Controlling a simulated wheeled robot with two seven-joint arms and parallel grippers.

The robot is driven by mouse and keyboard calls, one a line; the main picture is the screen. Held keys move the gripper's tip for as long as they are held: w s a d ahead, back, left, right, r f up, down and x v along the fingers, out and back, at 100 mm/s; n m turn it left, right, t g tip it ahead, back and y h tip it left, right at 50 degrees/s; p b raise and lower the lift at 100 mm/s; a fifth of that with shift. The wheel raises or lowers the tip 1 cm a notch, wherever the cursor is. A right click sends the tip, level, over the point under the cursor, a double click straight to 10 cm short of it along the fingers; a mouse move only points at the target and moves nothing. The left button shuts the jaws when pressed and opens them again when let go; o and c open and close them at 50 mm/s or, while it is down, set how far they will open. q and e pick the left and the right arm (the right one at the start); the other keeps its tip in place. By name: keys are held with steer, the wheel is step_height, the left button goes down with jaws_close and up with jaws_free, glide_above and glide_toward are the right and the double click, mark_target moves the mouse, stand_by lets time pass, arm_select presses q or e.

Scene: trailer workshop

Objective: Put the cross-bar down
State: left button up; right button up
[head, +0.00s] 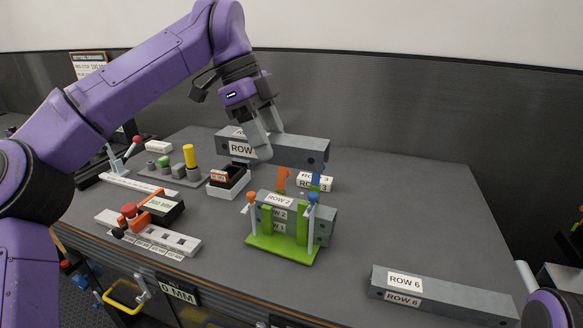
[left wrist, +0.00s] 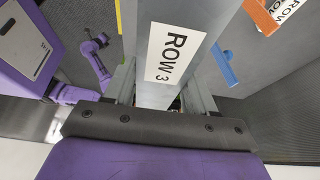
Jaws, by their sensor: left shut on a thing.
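The cross-bar (head: 290,148) is a long grey block with a ROW label, at the back of the bench in the head view. In the left wrist view its label reads ROW 3, and the bar (left wrist: 155,95) runs between the fingers. My left gripper (head: 264,137) is shut on it from above, near its middle, with one finger on the front face. I cannot tell whether the bar touches the bench. White ROW 3 labels (head: 314,182) lie just in front of its right end.
A green stand (head: 285,247) holding stacked ROW-labelled bars is in front of the cross-bar. A ROW 6 bar (head: 450,300) lies at front right.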

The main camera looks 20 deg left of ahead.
arm_select(q)
steer(key=w+f, duration=0.2)
steer(key=f, duration=0.1)
steer(key=w+d+f+p, duration=0.1)
steer(key=w+f, duration=0.1)
steer(key=f, duration=0.1)
steer(key=w+f+p, duration=0.1)
steer(key=w+f, duration=0.2)
steer(key=f, duration=0.1)
steer(key=shift+d, duration=0.4)
arm_select(e)
step_height(320, 180, up, 3)
steer(key=shift+r, duration=0.15)
arm_select(q)
steer(key=shift+s+f, duration=0.1)
steer(key=shift+f, duration=0.1)
steer(key=shift+f+b, duration=0.45)
steer(key=shift+b, duration=0.15)
steer(key=o, duration=1.1)
steer(key=shift+r, duration=0.1)
arm_select(e)
steer(key=shift+f, duration=0.6)
